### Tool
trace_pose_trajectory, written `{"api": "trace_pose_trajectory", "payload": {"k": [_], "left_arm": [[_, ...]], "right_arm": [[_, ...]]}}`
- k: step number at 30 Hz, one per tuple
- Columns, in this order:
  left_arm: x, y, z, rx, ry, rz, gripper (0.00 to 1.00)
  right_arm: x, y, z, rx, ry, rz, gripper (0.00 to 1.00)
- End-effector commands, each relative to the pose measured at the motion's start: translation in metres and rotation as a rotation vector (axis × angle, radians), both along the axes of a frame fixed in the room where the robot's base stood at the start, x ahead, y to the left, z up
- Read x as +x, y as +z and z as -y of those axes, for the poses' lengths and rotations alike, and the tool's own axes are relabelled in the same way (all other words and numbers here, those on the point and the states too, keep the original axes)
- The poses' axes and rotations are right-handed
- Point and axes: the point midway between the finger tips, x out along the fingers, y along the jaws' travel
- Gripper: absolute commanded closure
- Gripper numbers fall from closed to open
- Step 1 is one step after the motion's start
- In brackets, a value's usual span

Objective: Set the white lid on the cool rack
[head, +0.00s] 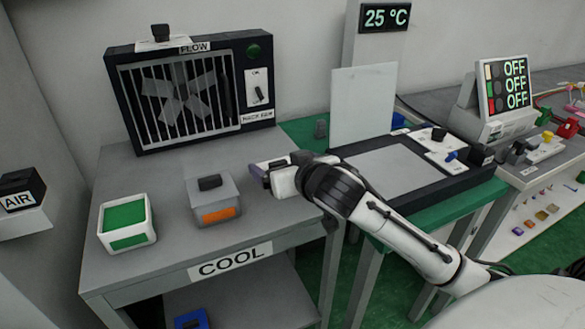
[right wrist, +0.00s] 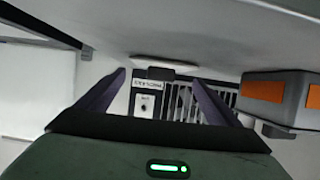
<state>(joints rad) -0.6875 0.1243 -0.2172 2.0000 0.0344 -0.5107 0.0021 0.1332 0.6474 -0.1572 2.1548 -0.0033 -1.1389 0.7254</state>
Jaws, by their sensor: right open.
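My right gripper (head: 257,174) is open above the table's right side, right of the grey box. In the right wrist view its two purple fingers (right wrist: 163,100) are spread, with nothing visibly held. A thin white strip (right wrist: 165,63) with a dark block shows beyond them; I cannot tell what it is. My left gripper is out of view.
A grey box with an orange panel (head: 214,201) and a white-and-green box (head: 127,222) stand on the table. The fan unit (head: 190,90) stands at its back. A dark-framed tray (head: 395,172) lies on the green-edged bench to the right. The table's middle back is clear.

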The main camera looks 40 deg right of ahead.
Motion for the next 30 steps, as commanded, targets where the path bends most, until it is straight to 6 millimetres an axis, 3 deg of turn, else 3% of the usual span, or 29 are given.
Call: {"api": "trace_pose_trajectory", "payload": {"k": [6, 12, 18, 30], "left_arm": [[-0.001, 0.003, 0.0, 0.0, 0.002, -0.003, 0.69], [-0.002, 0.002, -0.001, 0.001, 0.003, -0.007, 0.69], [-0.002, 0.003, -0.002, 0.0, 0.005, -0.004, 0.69], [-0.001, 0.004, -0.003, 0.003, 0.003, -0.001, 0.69]], "right_arm": [[-0.045, 0.02, -0.011, 0.001, 0.003, 0.0, 0.13], [-0.076, 0.032, -0.018, -0.001, 0.001, 0.0, 0.13], [-0.088, 0.038, -0.021, -0.001, -0.001, 0.001, 0.13], [-0.089, 0.038, -0.021, 0.0, -0.001, 0.0, 0.13]]}}
